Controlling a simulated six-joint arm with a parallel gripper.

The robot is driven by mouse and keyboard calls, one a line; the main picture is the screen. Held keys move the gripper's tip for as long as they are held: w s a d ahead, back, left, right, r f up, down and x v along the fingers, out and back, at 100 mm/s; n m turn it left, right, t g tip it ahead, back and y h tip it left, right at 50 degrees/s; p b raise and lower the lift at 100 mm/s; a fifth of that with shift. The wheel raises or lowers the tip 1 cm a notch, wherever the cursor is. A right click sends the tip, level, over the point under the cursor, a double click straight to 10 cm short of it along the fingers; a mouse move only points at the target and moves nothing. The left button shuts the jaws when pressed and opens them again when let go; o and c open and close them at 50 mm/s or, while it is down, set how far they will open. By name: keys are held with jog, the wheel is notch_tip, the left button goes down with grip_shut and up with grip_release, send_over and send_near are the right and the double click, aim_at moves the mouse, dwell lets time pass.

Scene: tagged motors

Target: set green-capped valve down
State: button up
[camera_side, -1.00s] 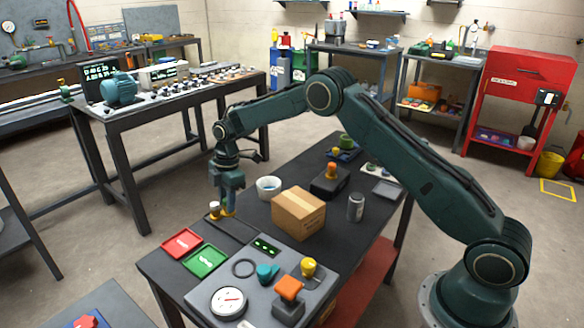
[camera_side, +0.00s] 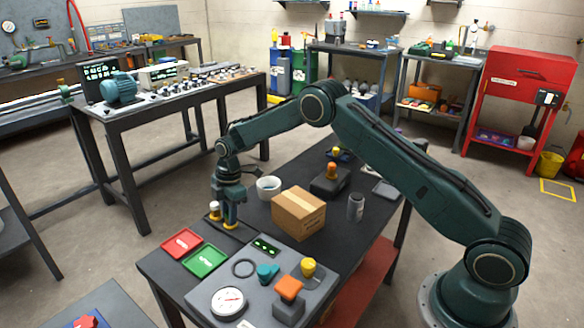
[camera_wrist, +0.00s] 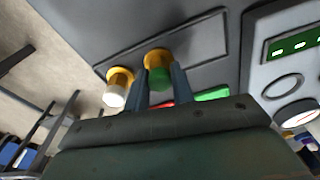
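The green-capped valve shows in the wrist view (camera_wrist: 158,74), with a yellow base and a green cap. My gripper (camera_side: 230,217) is shut on it, one finger on each side of the cap. In the side view only its yellow base (camera_side: 231,225) shows clearly, at the dark rectangular tray (camera_side: 243,235); my fingers hide the cap. I cannot tell for sure whether the base touches the tray. A white-capped valve (camera_side: 214,210) with a yellow base stands close on the left, and also shows in the wrist view (camera_wrist: 118,88).
The grey panel (camera_side: 252,285) with gauge and buttons is at the table's front.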

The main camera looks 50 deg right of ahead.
jog(key=o, duration=0.4)
jog(key=shift+o, duration=0.2)
jog(key=shift+r, duration=0.1)
notch_tip(320, 180, up, 12)
jog(key=d, duration=0.1)
jog(key=shift+s+d, duration=0.15)
jog(key=shift+d, duration=0.05)
dwell(0.6)
